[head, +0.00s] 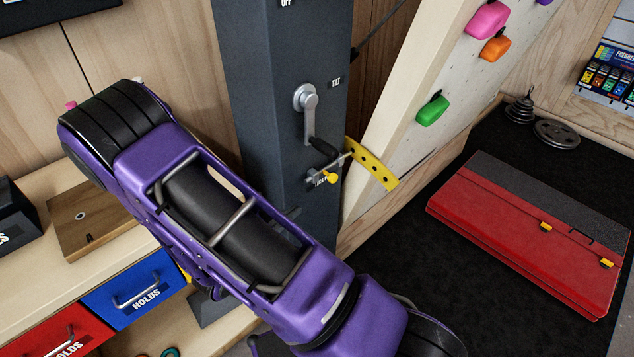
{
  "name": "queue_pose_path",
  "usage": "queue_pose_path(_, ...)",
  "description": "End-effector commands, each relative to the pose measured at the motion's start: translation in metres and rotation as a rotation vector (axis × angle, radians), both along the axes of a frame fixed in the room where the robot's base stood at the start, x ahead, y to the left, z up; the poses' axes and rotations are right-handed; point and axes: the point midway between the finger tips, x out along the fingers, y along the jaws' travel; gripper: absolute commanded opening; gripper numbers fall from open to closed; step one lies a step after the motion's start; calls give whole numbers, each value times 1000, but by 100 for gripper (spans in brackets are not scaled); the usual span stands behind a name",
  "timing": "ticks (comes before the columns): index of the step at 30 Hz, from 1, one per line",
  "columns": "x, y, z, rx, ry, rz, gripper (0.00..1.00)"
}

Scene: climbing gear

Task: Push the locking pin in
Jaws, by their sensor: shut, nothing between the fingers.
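The locking pin is a small metal rod with a yellow knob (330,178), low on the dark grey post (283,90). It sits at a small metal bracket beside a partly covered label. A yellow plate with a row of holes (371,165) stands out to the right of the bracket, by the edge of the climbing panel. I cannot tell how far the pin is in. A crank with a silver arm (309,110) and black handle is just above the pin. My purple arm crosses the lower left of the picture. My gripper is not visible.
The tilted climbing panel (440,75) with coloured holds rises at the right. A red folded mat (520,230) lies on the black floor, with weight plates (556,133) behind it. A wooden bench with a blue drawer (135,291) and red drawer (55,335) is at left.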

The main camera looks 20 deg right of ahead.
Motion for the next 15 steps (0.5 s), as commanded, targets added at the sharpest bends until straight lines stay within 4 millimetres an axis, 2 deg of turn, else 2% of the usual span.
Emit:
queue_pose_path(10,1,-2,0,0,0,0,0)
queue_pose_path(15,9,-17,-3,0,0,-3,0)
